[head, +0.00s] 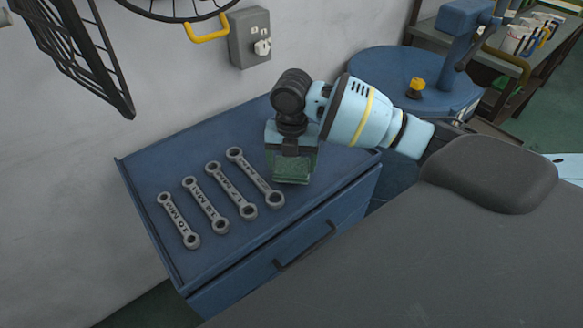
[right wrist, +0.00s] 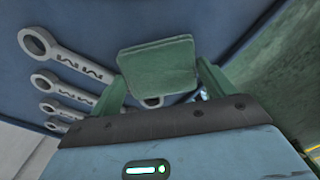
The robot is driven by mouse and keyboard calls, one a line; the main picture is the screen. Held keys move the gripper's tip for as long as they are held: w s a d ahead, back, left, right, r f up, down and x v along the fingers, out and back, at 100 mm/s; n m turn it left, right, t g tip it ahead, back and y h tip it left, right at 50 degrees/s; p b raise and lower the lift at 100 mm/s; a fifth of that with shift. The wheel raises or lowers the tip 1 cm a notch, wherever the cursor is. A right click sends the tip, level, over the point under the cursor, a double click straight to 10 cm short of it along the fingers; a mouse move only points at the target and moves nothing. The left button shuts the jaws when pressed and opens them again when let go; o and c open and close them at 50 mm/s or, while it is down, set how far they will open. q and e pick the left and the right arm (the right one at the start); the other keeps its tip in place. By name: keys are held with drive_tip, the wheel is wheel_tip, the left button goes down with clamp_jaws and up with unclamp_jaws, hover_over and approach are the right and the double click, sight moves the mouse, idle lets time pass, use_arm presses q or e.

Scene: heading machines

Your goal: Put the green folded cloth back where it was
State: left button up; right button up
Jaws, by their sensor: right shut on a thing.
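The green folded cloth (head: 292,167) is at the right part of the blue cabinet top in the head view. My right gripper (head: 291,150) comes down over it from above and is shut on it. In the right wrist view the cloth (right wrist: 157,68) sits between the two green fingers of the gripper (right wrist: 160,82). Whether the cloth touches the cabinet top or hangs just above it, I cannot tell. My left gripper does not show.
Several grey wrenches (head: 219,190) lie in a row on the cabinet top (head: 165,168), left of the cloth. A wall switch box (head: 249,37) and a black wire rack (head: 75,50) are behind. A round blue drum (head: 385,72) stands at the right.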

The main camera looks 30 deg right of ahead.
sight(291, 166)
drive_tip(key=shift+f, duration=1.25)
drive_tip(key=shift+f, duration=0.1)
drive_tip(key=o, duration=0.8)
wheel_tip(291, 166, up, 12)
drive_tip(key=shift+r+p, duration=0.1)
drive_tip(key=shift+p, duration=0.3)
